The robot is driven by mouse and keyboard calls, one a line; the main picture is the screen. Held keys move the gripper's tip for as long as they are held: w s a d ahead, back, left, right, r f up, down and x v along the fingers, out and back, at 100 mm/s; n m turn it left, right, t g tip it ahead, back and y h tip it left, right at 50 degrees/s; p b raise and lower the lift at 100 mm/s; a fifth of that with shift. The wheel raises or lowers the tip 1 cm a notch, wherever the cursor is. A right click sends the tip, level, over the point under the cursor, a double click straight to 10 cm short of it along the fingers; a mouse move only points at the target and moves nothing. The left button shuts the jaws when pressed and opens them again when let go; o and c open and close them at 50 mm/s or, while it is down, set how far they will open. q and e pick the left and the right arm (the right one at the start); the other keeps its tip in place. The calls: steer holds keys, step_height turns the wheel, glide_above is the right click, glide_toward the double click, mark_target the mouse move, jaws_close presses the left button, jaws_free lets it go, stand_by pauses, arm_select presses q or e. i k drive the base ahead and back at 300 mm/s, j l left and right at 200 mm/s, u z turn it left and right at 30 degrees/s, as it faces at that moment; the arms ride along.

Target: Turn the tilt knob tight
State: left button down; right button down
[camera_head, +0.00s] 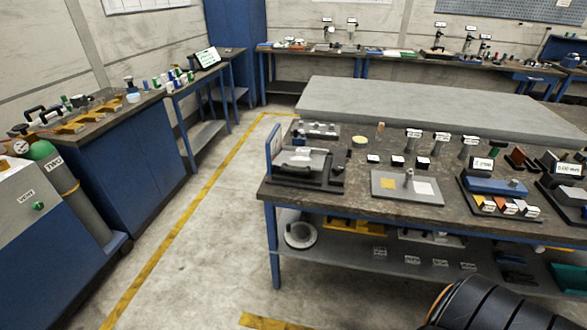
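I cannot make out a tilt knob for certain in this view. Several small dark stands with white labels stand on the far bench, one of them a labelled stand (438,37) toward the right; they are too small to tell whether any is a microscope arm or bears a knob. On the near workbench, a grey plate (388,189) bears a small upright metal post (408,178). Neither of my grippers shows in the view.
The near workbench (350,212) fills the right, crowded with fixtures, with a loaded lower shelf. A blue cabinet bench (130,160) and a green-topped cylinder (60,172) stand at left. The grey floor (205,260) between, crossed by yellow lines, is clear.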

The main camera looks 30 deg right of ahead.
mark_target(338, 170)
steer(key=z, duration=1.45)
